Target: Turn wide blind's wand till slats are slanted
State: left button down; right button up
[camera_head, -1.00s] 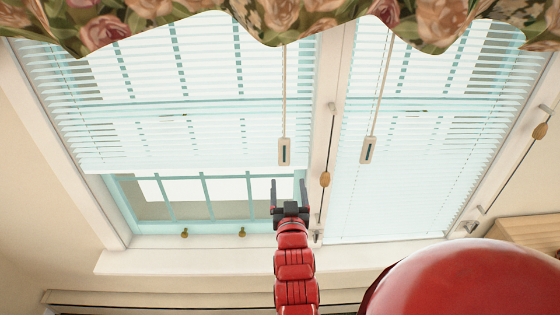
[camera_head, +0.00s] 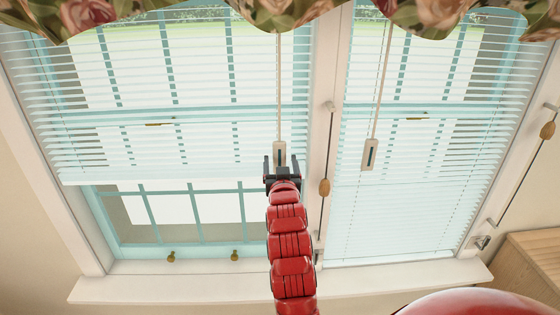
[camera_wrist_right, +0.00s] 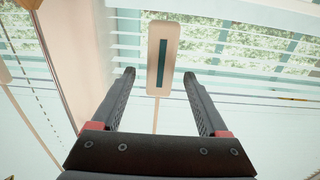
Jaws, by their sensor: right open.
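The wide blind (camera_head: 150,135) covers the upper part of the left window. Its slats show narrow gaps with the outdoors behind them. Its wand (camera_head: 279,90) hangs near the blind's right edge and ends in a pale flat handle with a dark slot (camera_head: 280,153). My right gripper (camera_head: 281,163) is open and empty, pointing up at the handle's lower end. In the right wrist view the handle (camera_wrist_right: 163,55) appears between and just beyond the open fingertips (camera_wrist_right: 160,80), with no visible contact. My left gripper is out of view.
A narrower blind (camera_head: 415,190) hangs on the right with a similar wand handle (camera_head: 370,154). A cord with a brown tassel (camera_head: 324,187) hangs by the post between the windows. The sill (camera_head: 180,287) runs below; a floral valance (camera_head: 420,15) hangs above.

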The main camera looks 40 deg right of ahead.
jog(key=shift+w+d+r, duration=0.1)
jog(key=shift+w+d, duration=0.2)
jog(key=shift+w, duration=0.3)
jog(key=shift+w+d, duration=0.1)
jog(key=shift+w, duration=0.05)
grip_shut()
